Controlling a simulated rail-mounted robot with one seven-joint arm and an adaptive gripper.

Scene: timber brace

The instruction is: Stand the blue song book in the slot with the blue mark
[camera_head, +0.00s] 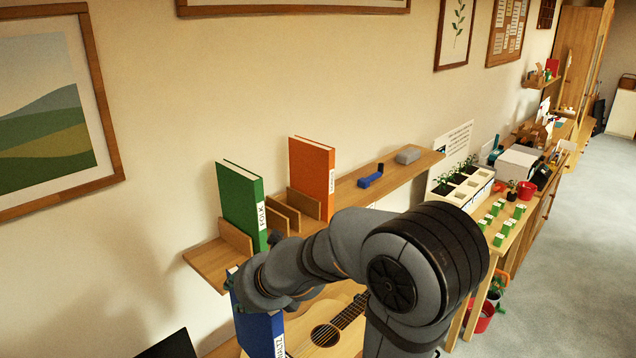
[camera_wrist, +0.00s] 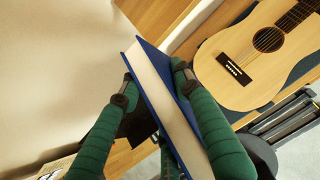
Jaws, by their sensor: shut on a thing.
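The blue song book (camera_head: 262,335) is upright in the head view, below and in front of the wall shelf, with a white spine label. In the head view my arm hides most of the gripper. The wall shelf (camera_head: 205,262) carries wooden dividers (camera_head: 287,212). A green book (camera_head: 240,205) labelled FOLK stands at the left and an orange book (camera_head: 312,178) at the right, with a gap among the dividers between them. I cannot make out a blue mark.
A guitar (camera_head: 330,325) lies below the shelf; it also shows in the wrist view (camera_wrist: 245,60). A small blue object (camera_head: 370,177) and a grey one (camera_head: 408,154) lie on the shelf's right part. Planters (camera_head: 462,185) stand farther right.

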